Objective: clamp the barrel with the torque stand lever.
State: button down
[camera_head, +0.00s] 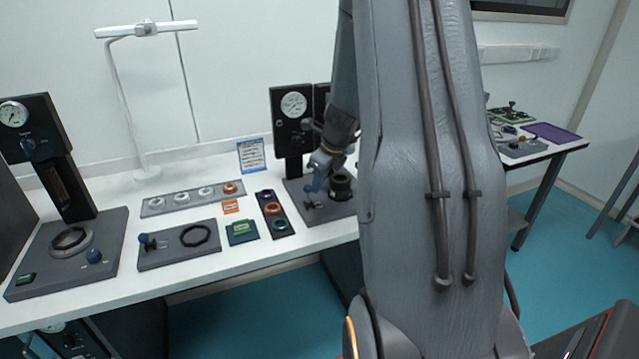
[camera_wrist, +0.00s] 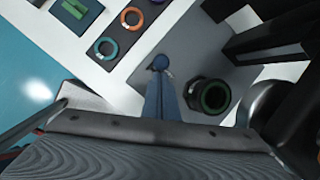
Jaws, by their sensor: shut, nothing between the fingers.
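The gauge stand (camera_head: 293,125) at the middle back of the table has a round dial and a dark base plate (camera_wrist: 196,40). The barrel (camera_head: 341,187), a dark cylinder with a green ring on top, stands upright on that plate; it also shows in the wrist view (camera_wrist: 209,96). A dark blue ball knob (camera_wrist: 160,62), apparently the lever's end, is left of the barrel in the wrist view. My gripper (camera_head: 311,187) is shut and empty, its blue fingers (camera_wrist: 160,84) at or just above the knob. I cannot tell whether they touch it.
A strip of coloured rings (camera_head: 273,209) lies left of the plate. A green part (camera_head: 241,230), a plate with a black ring (camera_head: 195,235) and another gauge stand (camera_head: 70,238) are farther left. The stand's dark column rises close beside my gripper.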

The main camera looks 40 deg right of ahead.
jog(key=shift+r, duration=0.15)
jog(key=shift+r+p, duration=0.65)
jog(key=shift+p, duration=0.3)
jog(key=w+d+r, duration=0.2)
jog(key=d+r, duration=0.2)
jog(key=r, duration=0.6)
jog(key=shift+r, duration=0.35)
